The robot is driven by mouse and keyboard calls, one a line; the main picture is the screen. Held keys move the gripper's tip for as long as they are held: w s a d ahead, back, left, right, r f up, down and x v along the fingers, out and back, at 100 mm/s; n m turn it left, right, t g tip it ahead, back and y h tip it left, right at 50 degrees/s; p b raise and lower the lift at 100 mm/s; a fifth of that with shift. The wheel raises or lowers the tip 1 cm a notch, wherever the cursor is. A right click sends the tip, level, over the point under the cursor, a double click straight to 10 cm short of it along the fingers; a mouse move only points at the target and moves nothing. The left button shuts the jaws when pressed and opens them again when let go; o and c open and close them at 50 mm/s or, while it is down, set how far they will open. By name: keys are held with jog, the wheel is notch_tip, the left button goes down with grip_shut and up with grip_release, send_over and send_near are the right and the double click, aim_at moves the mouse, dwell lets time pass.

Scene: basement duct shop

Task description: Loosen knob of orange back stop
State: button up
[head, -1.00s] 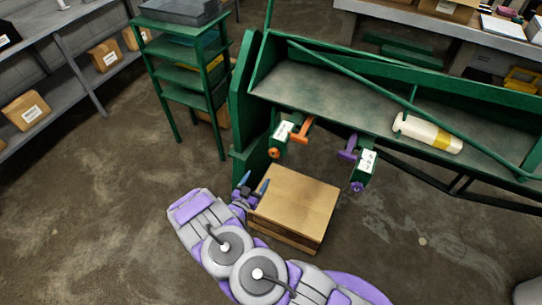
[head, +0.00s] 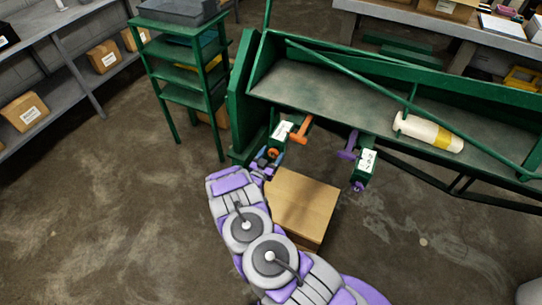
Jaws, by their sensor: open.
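The orange back stop (head: 300,132) sits on the left arm at the front of the green machine (head: 240,105), beside a white label. Its orange knob (head: 273,153) is below and left of it, near the end of that arm. My gripper (head: 267,158) is open at the orange knob, with its fingers around or just beside it; I cannot tell whether they touch. My arm hides part of the gripper. A purple back stop (head: 347,148) with a purple knob (head: 358,186) is on the right arm.
A cardboard box (head: 304,203) stands on the floor right of my arm, close under the machine arms. A green shelf stand (head: 185,95) is to the left. A white and yellow bottle (head: 428,132) lies on the machine bed. Floor at the left is clear.

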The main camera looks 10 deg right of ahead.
jog(key=c, duration=1)
